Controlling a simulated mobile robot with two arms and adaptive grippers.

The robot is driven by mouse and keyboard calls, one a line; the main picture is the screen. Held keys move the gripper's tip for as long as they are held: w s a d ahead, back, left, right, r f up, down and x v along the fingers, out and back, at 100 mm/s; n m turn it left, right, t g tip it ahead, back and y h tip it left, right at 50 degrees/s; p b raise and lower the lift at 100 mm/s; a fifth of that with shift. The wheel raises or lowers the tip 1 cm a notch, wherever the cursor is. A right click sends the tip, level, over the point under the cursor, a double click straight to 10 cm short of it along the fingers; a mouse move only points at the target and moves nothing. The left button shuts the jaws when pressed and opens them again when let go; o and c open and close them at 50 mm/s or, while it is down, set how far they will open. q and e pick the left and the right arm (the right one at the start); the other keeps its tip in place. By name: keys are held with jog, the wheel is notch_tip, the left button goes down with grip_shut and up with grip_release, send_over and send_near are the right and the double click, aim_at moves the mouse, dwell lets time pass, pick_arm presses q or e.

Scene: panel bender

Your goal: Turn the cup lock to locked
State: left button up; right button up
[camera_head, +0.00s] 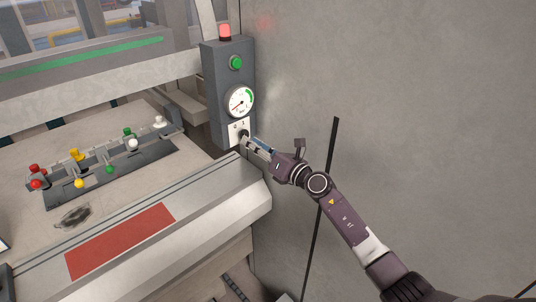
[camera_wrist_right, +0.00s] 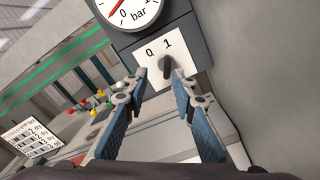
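The lock shows as a dark knob (camera_wrist_right: 166,68) on a white plate (camera_wrist_right: 150,52) marked 0 and 1, below the gauge on the grey control box. In the wrist view the knob stands roughly upright, its top near the space between the two marks. In the head view the plate (camera_head: 234,128) shows, and the knob is partly hidden by my right gripper. My right gripper (camera_wrist_right: 160,80) is open, its blue-padded fingers spread on either side below the knob. I cannot tell if a fingertip touches it. My left gripper is in neither view.
The control box (camera_head: 210,90) carries a red lamp (camera_head: 225,32), a green button (camera_head: 236,62) and a pressure gauge (camera_head: 239,102). A rack of coloured knobs (camera_head: 110,172) stands left on the machine. A bare grey wall (camera_head: 430,110) is to the right.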

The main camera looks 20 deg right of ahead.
jog(key=v, duration=0.8)
jog(key=shift+a, duration=0.15)
jog(key=shift+s+r, duration=0.1)
jog(key=shift+s, duration=0.05)
